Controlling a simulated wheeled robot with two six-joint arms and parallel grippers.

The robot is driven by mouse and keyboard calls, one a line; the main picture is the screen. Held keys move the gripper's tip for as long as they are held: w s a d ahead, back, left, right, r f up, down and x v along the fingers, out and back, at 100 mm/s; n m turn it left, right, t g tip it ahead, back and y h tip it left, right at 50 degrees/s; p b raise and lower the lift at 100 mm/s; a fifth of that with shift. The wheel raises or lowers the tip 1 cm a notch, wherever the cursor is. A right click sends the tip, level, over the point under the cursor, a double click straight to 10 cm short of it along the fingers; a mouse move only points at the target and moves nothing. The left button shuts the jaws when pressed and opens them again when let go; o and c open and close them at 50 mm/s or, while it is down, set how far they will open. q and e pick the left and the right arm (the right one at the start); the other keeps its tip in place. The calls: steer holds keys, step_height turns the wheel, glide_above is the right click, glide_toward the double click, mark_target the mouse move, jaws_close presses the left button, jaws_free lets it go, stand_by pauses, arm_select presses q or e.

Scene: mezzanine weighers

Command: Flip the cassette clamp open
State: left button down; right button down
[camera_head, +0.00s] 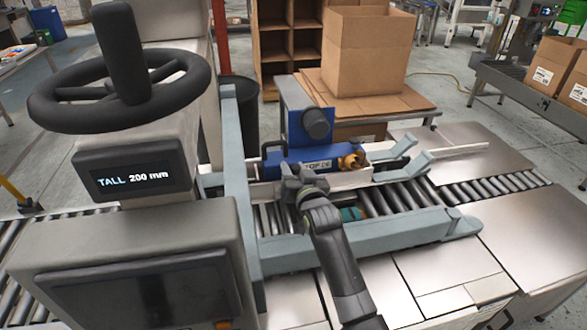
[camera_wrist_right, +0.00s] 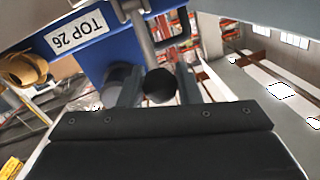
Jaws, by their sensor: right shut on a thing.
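The blue tape cassette (camera_head: 276,163), with a "TOP 26" label and a roll of brown tape (camera_head: 352,161), sits in the machine beyond my right gripper (camera_head: 303,184). In the right wrist view, the blue cassette (camera_wrist_right: 92,48) fills the upper left. The clamp lever (camera_wrist_right: 143,32) is a metal rod with a black ball knob (camera_wrist_right: 160,85). The knob lies between the fingers of my right gripper (camera_wrist_right: 159,88), which is shut on it. In the head view the gripper hides most of the lever. My left gripper is not in view.
A black handwheel (camera_head: 120,90) and a "TALL 200 mm" display (camera_head: 133,180) stand at the left. Grey-blue side rails (camera_head: 370,238) flank the roller conveyor (camera_head: 405,198). An open carton (camera_head: 365,55) stands behind. Bare metal tabletop lies to the right.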

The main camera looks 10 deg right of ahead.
steer(key=shift+f, duration=0.3)
steer(key=c, duration=1.5)
jaws_free()
steer(key=o, duration=0.4)
steer(key=shift+s+r, duration=0.1)
steer(key=shift+r, duration=0.1)
steer(key=shift+o, duration=0.2)
